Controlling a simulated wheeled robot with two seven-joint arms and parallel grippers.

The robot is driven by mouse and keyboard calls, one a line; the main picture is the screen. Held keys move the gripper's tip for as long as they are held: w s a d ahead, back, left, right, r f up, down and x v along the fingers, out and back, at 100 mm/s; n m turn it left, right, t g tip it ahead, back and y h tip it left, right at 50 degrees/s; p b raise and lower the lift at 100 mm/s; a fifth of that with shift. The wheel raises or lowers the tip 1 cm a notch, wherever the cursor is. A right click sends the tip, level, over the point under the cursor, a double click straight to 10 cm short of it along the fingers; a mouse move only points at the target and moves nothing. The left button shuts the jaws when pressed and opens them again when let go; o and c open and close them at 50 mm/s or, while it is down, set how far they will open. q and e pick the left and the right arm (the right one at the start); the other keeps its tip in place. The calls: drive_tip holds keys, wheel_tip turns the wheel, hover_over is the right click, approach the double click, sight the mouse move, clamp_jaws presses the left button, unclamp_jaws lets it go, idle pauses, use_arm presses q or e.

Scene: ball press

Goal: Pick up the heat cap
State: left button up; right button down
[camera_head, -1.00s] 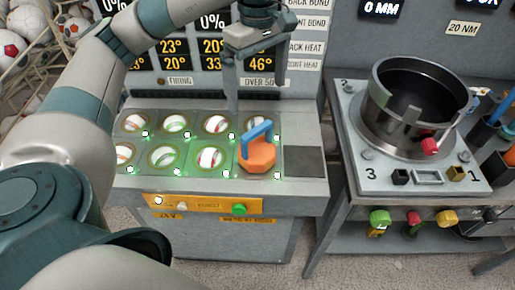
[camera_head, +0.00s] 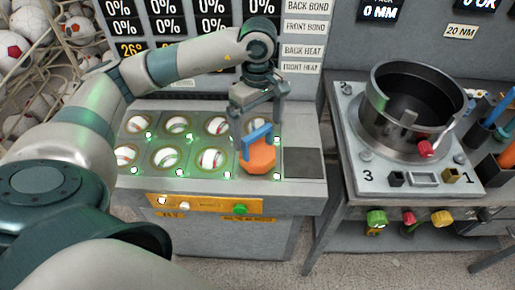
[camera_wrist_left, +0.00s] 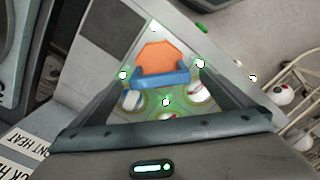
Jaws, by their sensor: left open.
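The heat cap (camera_head: 259,156) is an orange block with a blue handle. It sits on the front right cell of the heating panel, and its handle stands up. My left gripper (camera_head: 258,132) is open above the cap, with its fingers pointing down near the blue handle. In the left wrist view the heat cap (camera_wrist_left: 160,61) lies beyond the fingers, its blue handle spanning the gap between the open fingertips (camera_wrist_left: 160,80). I cannot tell whether the fingers touch it. My right gripper is not in view.
The heating panel (camera_head: 190,184) holds several white balls in round sockets with green lights. A dark square pad (camera_head: 304,163) is right of the cap. A black round press pot (camera_head: 418,100) stands on the right table. A rack of soccer balls (camera_head: 25,60) is at left.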

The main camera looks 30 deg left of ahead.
sight(257, 132)
use_arm(q)
drive_tip(key=shift+f, duration=0.15)
drive_tip(key=shift+a+f+p, duration=0.1)
drive_tip(key=shift+f+p, duration=0.75)
wheel_tip(257, 132, down, 2)
drive_tip(key=shift+f+p, duration=0.1)
drive_tip(key=shift+p, duration=0.4)
drive_tip(key=shift+w+f, duration=0.1)
drive_tip(key=shift+f, duration=0.55)
drive_tip(key=c, duration=2.2)
